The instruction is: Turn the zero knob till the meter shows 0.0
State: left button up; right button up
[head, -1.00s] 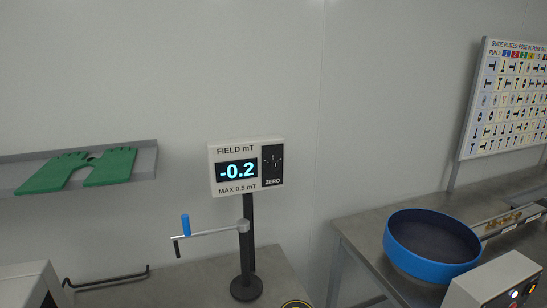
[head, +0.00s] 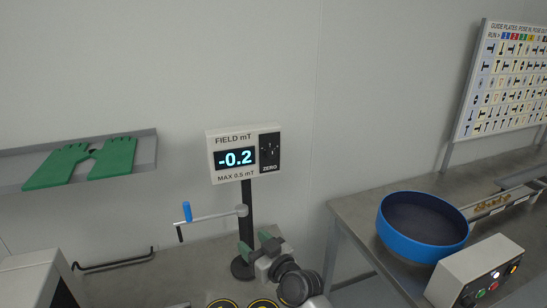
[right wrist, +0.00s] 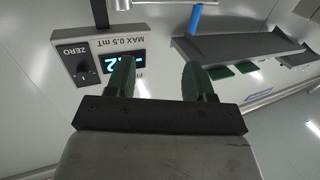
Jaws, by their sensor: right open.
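The field meter (head: 222,138) stands on a dark post and reads -0.2. Its black zero knob (head: 269,149) is on the right of the face, above the word ZERO. My right gripper (head: 256,243) is open, with green fingertips, below the meter and in front of the post's foot, apart from the knob. In the right wrist view the meter appears upside down at the left, with the knob (right wrist: 83,70) clear and the display partly hidden by a finger. The space between the fingers (right wrist: 156,78) is empty. My left gripper is not in view.
A side arm on the post carries a blue-handled piece (head: 187,212). A wall shelf (head: 40,165) with green gloves (head: 110,158) is at the left. A blue bowl (head: 385,228) and a control box (head: 450,277) stand on the right bench.

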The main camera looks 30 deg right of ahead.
aim_at(272, 155)
jog(key=w+d+r+m+t+h, duration=0.3)
jog(key=w+d+r+m+h, duration=0.3)
jog(key=d+r+m+h, duration=0.45)
jog(key=w+d+n, duration=0.1)
jog(key=w, duration=0.1)
jog(key=w+d+r, duration=0.1)
jog(key=w+d, duration=0.1)
jog(key=w, duration=0.1)
jog(key=w+d+r+n, duration=0.1)
jog(key=w, duration=0.2)
jog(key=shift+w+d+r+n+y, duration=0.2)
jog(key=shift+w+d+n+y, duration=0.05)
jog(key=shift+n+y, duration=0.1)
